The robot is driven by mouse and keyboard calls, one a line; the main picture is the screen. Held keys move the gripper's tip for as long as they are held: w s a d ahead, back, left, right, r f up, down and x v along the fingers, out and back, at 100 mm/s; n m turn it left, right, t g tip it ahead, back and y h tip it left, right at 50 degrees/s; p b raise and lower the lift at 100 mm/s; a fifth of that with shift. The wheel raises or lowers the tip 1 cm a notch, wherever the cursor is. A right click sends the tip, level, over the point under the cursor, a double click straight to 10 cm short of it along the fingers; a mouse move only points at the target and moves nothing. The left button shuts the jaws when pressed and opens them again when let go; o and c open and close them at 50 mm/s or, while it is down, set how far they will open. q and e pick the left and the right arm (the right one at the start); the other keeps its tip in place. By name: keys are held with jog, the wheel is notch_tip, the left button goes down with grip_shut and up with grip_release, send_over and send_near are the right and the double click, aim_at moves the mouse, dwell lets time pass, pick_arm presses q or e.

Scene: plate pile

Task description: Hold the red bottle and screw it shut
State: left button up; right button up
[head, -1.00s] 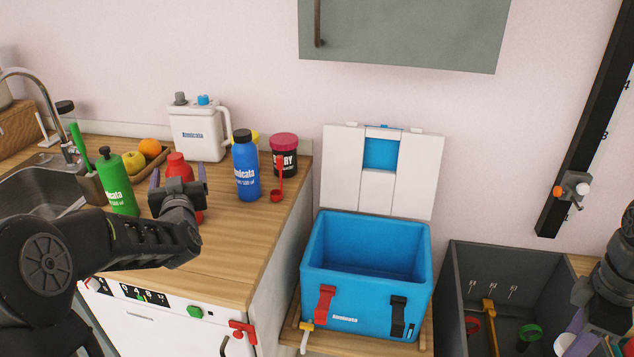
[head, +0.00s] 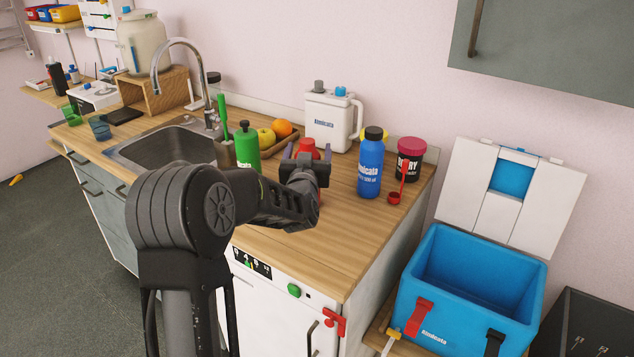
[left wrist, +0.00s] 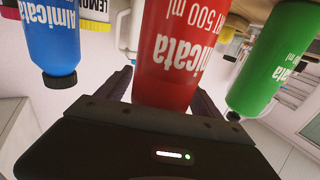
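The red bottle (head: 307,146) stands on the wooden counter (head: 345,215), mostly hidden behind my left gripper in the head view. In the left wrist view, which is upside down, the red bottle (left wrist: 178,55) fills the middle between the two fingers; its top end is hidden behind the gripper body. My left gripper (head: 308,152) is at the bottle with a finger on each side. Small gaps show between fingers and bottle in the head view, so it looks open. My right gripper is out of view.
A green bottle (head: 246,146) stands left of the red one, a blue bottle (head: 370,170) right. A dark tub with a pink lid (head: 410,160), white canister (head: 328,120) and fruit tray (head: 287,145) are behind. The counter's front is clear. A blue cooler (head: 470,290) stands lower right.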

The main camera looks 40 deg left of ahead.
pick_arm(q)
grip_shut()
dwell(0.7)
jog(key=shift+r, duration=0.1)
